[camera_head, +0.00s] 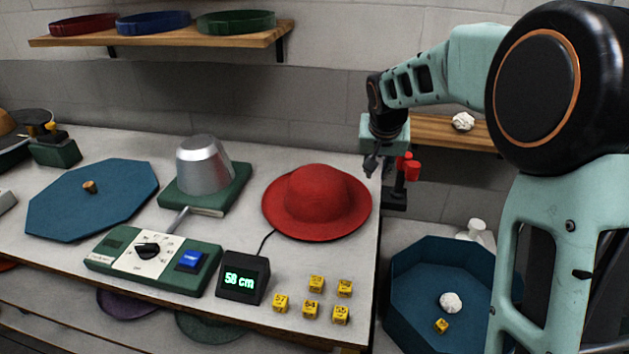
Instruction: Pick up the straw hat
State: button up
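No hat in view is clearly made of straw. A red wide-brimmed hat (316,192) lies crown up on the right part of the white table. A tan-brown rounded shape (7,123), perhaps a hat crown, is cut off by the far left edge of the view; its material is unclear. My gripper (371,166) points down just beyond the red hat's right rim, near the table's right edge, and appears apart from the hat. Its fingers are small and dark, so whether they are open is unclear. I see nothing held in them.
A metal hat block (204,164) stands on a green base. A blue octagonal board (92,198), control box (156,259), display (243,277) and several yellow cubes (311,309) occupy the table (345,255). A red-knobbed device (405,170) stands close by my gripper. A blue bin (410,332) sits lower right.

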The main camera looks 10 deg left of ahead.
jog(key=g, duration=0.1)
send_near(371, 202)
jog(key=shift+x, duration=4.3)
jog(key=shift+s, duration=0.1)
grip_shut()
